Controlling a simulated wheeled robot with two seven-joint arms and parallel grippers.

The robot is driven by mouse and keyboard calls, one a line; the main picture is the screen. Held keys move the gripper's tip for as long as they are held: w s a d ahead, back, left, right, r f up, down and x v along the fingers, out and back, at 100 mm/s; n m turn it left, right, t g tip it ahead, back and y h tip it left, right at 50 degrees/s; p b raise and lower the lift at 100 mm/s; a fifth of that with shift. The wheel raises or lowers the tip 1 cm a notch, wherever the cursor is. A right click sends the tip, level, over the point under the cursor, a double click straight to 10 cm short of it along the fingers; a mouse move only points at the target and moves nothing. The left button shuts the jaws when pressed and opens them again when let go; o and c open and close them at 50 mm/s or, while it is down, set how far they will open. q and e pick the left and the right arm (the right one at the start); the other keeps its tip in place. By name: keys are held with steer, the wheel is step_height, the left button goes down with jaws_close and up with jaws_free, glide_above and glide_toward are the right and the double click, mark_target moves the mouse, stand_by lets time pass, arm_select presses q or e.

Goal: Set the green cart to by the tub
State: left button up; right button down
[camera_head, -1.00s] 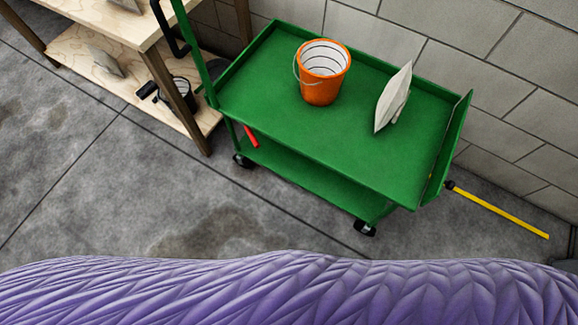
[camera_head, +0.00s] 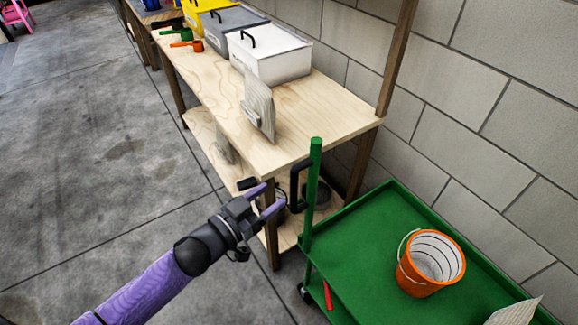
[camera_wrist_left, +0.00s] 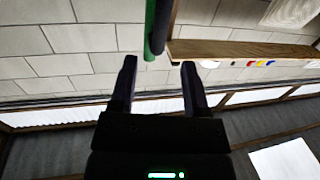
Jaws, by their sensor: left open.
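The green cart (camera_head: 350,235) stands at the lower right in the head view, beside the wall and the near end of a wooden workbench. Its upright green post (camera_head: 313,190) carries a black handle (camera_head: 297,185). My left gripper (camera_head: 276,194) is open and empty, just left of the handle, with its purple fingers pointing toward it. In the left wrist view, the green post (camera_wrist_left: 150,25) and dark handle (camera_wrist_left: 161,28) show beyond the open fingers (camera_wrist_left: 159,64). White (camera_head: 268,58), grey (camera_head: 232,20) and yellow (camera_head: 205,10) lidded tubs stand on the bench. My right gripper is out of view.
An orange bucket (camera_head: 432,264) and part of a pale bag (camera_head: 513,312) sit on the cart's top. A grey bag (camera_head: 259,103) stands on the bench (camera_head: 315,110); green and orange scoops (camera_head: 190,44) lie farther back. Open concrete floor (camera_head: 90,150) lies left of the bench.

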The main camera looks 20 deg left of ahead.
mark_target(291, 182)
arm_select(q)
steer(key=b+x, duration=0.1)
steer(key=x, duration=0.5)
steer(key=shift+w+d+f+b, duration=0.2)
steer(key=shift+w+b, duration=0.1)
steer(key=shift+w, duration=0.05)
steer(key=shift+w+d, duration=0.2)
steer(key=shift+w, duration=0.15)
steer(key=shift+r, duration=0.1)
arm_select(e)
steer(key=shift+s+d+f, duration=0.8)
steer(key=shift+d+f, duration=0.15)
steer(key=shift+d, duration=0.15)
arm_select(q)
jaws_close()
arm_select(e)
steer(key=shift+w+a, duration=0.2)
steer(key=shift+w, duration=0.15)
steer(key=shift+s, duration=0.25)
